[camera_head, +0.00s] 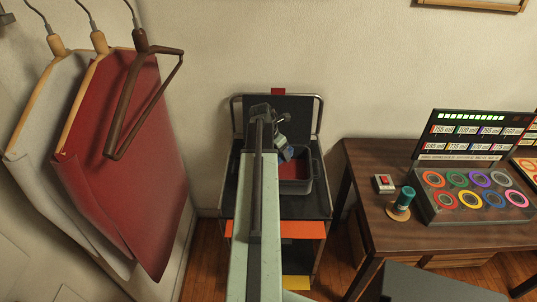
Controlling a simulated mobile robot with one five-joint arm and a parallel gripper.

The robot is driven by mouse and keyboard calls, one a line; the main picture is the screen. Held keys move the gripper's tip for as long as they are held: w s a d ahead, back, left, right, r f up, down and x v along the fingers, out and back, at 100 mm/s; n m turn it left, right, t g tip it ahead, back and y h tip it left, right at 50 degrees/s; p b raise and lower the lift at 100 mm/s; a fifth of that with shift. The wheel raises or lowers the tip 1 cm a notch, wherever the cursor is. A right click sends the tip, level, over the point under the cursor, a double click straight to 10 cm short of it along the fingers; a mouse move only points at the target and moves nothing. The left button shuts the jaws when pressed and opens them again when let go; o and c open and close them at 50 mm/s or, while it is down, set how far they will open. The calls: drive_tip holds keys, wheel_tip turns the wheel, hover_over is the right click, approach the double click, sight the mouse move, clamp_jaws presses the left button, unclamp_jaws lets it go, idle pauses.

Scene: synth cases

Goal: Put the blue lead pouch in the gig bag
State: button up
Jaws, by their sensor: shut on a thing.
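My arm reaches up the middle of the head view. My gripper (283,143) is at its far end, small in the picture, and shut on the blue lead pouch (287,154). Only a small blue part of the pouch shows. The gig bag (295,187) is a dark, open, box-shaped bag with a red inside, on a black cart top. Its dark lid stands up behind it. The pouch appears over the back left part of the bag's opening; its height above the inside is hard to tell. My arm hides the bag's left side.
The metal-framed cart (319,207) stands against the wall. On the right is a wooden desk (375,212) with a red-switch box (384,184), a teal cylinder (404,198) and a panel of coloured rings (475,192). Cloths on hangers (125,165) hang at the left.

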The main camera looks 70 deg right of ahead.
sight(280, 156)
drive_tip(key=shift+w+d, duration=0.15)
drive_tip(key=shift+d, duration=0.4)
drive_tip(key=shift+w+d+f, duration=0.15)
drive_tip(key=shift+w+d, duration=0.25)
drive_tip(key=shift+d, duration=0.05)
drive_tip(key=f+b, duration=0.3)
drive_tip(key=b, duration=0.1)
drive_tip(key=shift+s+f, duration=0.35)
drive_tip(key=shift+w+a+r, duration=0.2)
drive_tip(key=shift+w, duration=0.2)
drive_tip(key=shift+f+b, duration=0.45)
drive_tip(key=shift+f, duration=0.2)
drive_tip(key=o, duration=1.5)
drive_tip(key=shift+c, duration=0.2)
drive_tip(key=shift+r, duration=0.1)
